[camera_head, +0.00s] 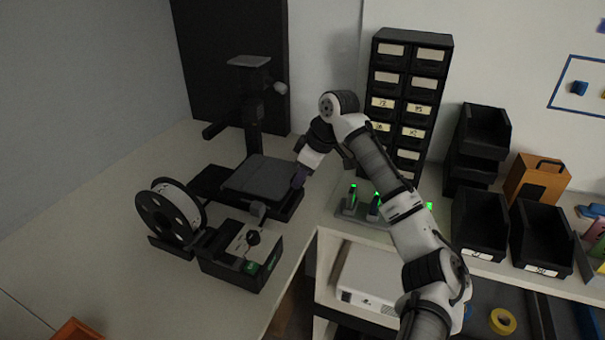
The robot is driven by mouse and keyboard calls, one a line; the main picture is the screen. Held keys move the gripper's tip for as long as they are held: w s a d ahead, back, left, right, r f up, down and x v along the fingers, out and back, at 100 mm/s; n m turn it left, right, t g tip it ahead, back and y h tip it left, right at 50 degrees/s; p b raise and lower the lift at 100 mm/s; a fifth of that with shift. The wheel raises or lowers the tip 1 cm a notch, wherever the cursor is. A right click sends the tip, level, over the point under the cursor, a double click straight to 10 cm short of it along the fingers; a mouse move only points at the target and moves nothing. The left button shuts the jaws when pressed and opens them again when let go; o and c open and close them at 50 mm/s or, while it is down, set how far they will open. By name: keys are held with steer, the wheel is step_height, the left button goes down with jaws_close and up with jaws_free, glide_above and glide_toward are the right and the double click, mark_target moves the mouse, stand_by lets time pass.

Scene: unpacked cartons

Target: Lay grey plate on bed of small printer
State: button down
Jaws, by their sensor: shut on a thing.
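The small printer (253,130) is black and stands on the worktop at the left, with an upright column at its back. The grey plate (260,176) is a flat dark-grey square over the printer's bed, roughly level. I cannot tell whether it rests on the bed or is slightly above it; the bed's own surface is mostly hidden beneath it. My gripper (298,179) reaches in from the right and is shut on the plate's right edge. The fingertips are small and dark here.
A spool (170,212) and a black box (242,256) stand in front of the printer. A black drawer cabinet (412,95) stands behind my arm. Black bins (480,226) and an orange carton (536,181) are at the right. The worktop at front left is mostly clear.

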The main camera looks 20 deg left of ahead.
steer(key=shift+f+b, duration=0.35)
steer(key=shift+f, duration=0.55)
steer(key=c, duration=1)
jaws_free()
steer(key=shift+o, duration=0.2)
steer(key=shift+r+p, duration=1.65)
steer(key=shift+p, duration=0.1)
steer(key=b+v, duration=0.3)
steer(key=v, duration=1)
steer(key=shift+r, duration=0.35)
